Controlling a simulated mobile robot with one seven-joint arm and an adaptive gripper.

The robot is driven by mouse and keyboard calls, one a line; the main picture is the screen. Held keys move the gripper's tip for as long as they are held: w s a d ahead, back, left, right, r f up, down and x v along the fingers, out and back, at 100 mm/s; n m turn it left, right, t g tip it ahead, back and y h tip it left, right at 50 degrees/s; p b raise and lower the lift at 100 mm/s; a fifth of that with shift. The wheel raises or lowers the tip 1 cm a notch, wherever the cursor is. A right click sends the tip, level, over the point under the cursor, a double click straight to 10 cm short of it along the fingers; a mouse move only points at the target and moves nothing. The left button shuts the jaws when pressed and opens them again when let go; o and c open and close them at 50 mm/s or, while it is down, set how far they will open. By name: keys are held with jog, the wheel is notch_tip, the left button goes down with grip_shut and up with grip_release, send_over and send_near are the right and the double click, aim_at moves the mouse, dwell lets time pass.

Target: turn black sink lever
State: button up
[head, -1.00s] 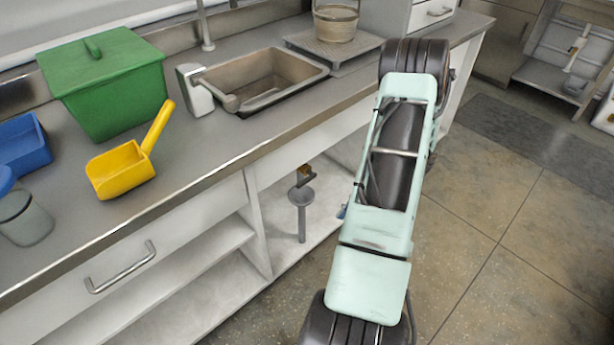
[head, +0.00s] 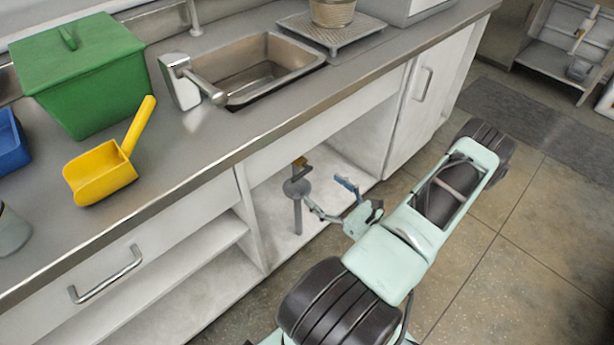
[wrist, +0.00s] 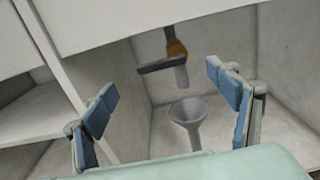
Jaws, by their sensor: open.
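The black sink lever (wrist: 154,66) shows in the wrist view as a short dark bar reaching left from a brass-coloured valve (wrist: 177,49) on the pipe under the sink. The valve also shows in the head view (head: 300,162) inside the open cabinet, but the lever is hard to make out there. My gripper (head: 326,196) is at the cabinet's open front. In the wrist view its blue-padded fingers (wrist: 161,82) are wide apart and empty. The lever appears between them, farther in, and I see no contact.
A grey funnel-topped drain (wrist: 189,114) stands below the valve. A cabinet divider (wrist: 50,55) is at left. The counter edge (head: 270,132) overhangs the opening. The sink (head: 265,70), green bin (head: 85,75) and yellow scoop (head: 103,172) are above.

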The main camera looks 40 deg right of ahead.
aim_at(300, 173)
jog(key=w, duration=0.7)
jog(key=shift+a+b, duration=0.3)
jog(key=shift+w, duration=0.1)
jog(key=c, duration=1.7)
